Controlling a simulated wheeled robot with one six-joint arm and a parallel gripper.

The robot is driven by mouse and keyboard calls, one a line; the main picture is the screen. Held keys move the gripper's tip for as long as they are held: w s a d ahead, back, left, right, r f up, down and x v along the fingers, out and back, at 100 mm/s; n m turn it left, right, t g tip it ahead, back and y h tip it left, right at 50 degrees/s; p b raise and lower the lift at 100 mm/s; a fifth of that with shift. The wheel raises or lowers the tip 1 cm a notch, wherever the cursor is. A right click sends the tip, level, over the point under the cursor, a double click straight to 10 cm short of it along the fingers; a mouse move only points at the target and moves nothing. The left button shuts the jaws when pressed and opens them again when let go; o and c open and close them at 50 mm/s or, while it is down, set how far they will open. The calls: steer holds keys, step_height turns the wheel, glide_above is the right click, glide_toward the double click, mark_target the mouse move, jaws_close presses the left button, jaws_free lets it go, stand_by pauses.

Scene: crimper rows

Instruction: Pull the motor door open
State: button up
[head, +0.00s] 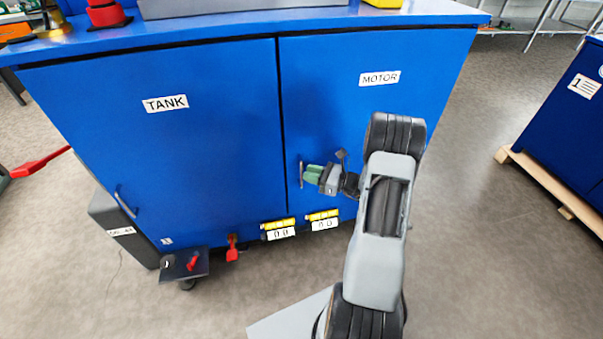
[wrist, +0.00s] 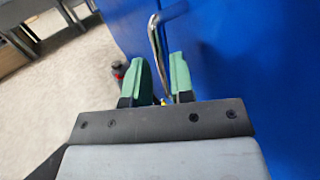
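The blue motor door (head: 335,110), labelled MOTOR, is the right door of the blue cabinet and looks closed, flush with the tank door. Its thin vertical metal handle (head: 301,174) is near the door's left edge, low down. My gripper (head: 309,173) with green fingers is at this handle. In the wrist view the metal handle (wrist: 155,45) runs between the two fingers of my gripper (wrist: 158,75). The fingers stand apart on either side of the bar, with the right finger closer to it. I cannot tell whether either finger touches it.
The tank door (head: 150,140) with its own handle (head: 124,202) is on the left. Yellow-topped counters (head: 323,220), a red lever (head: 232,246) and a small dark platform (head: 185,266) are along the cabinet's bottom. Another blue cabinet (head: 565,125) stands on a wooden pallet at right; floor between is clear.

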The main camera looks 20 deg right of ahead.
mark_target(301, 187)
steer(key=shift+x, duration=1.8)
steer(key=shift+c, duration=0.5)
jaws_close()
